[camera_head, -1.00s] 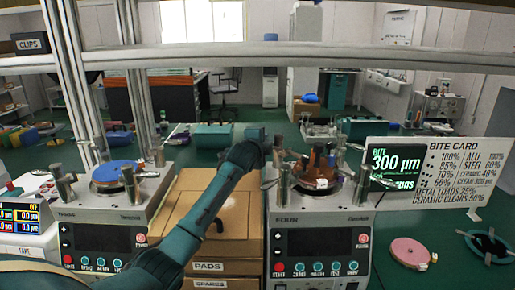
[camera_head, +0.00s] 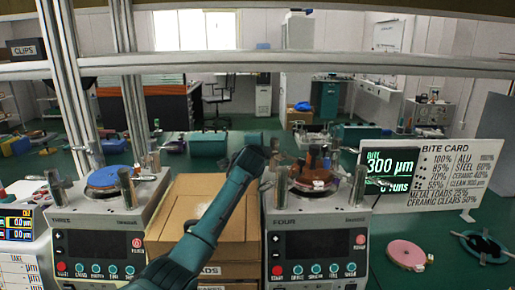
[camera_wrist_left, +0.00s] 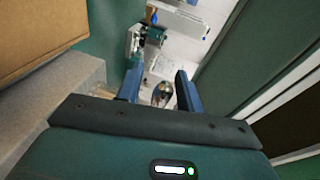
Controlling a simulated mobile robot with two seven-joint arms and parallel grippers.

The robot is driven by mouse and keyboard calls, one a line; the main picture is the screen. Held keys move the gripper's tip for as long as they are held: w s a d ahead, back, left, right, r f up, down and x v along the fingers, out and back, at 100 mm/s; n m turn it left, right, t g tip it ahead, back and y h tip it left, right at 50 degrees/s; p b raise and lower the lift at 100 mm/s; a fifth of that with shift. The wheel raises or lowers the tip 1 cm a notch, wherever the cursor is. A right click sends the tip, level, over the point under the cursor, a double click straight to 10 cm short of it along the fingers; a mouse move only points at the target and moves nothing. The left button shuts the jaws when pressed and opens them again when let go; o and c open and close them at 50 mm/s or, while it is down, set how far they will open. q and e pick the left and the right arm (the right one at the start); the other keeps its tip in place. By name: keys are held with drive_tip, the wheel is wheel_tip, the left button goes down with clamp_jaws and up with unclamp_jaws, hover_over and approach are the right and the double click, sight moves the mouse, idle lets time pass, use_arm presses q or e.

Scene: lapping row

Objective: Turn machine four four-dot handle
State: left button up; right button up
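Machine four (camera_head: 320,222), labelled FOUR, stands right of centre. A brown and orange assembly (camera_head: 314,170) sits on its top among metal posts (camera_head: 281,186). Its front has a dark screen, a red button (camera_head: 277,270) and several teal knobs (camera_head: 319,269); dot marks are too small to make out. My left arm rises from the bottom, its wrist (camera_head: 252,162) just left of the machine's top. In the left wrist view my left gripper (camera_wrist_left: 158,86) has its two blue fingers apart. A small rounded metal piece (camera_wrist_left: 162,94) shows between them; I cannot tell if they touch it. My right gripper is out of view.
Another machine (camera_head: 98,222) with a blue disc (camera_head: 107,177) stands left. Cardboard boxes (camera_head: 232,232) fill the gap between machines. A BITE display (camera_head: 388,165), a white card (camera_head: 455,172) and a pink disc (camera_head: 407,254) are at right. A metal beam (camera_head: 300,62) crosses above.

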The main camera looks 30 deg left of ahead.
use_arm(q)
drive_tip(key=shift+d+r, duration=0.1)
drive_tip(key=shift+s+d, duration=0.15)
drive_tip(key=shift+s, duration=0.35)
drive_tip(key=v, duration=1.1)
drive_tip(key=shift+b, duration=0.35)
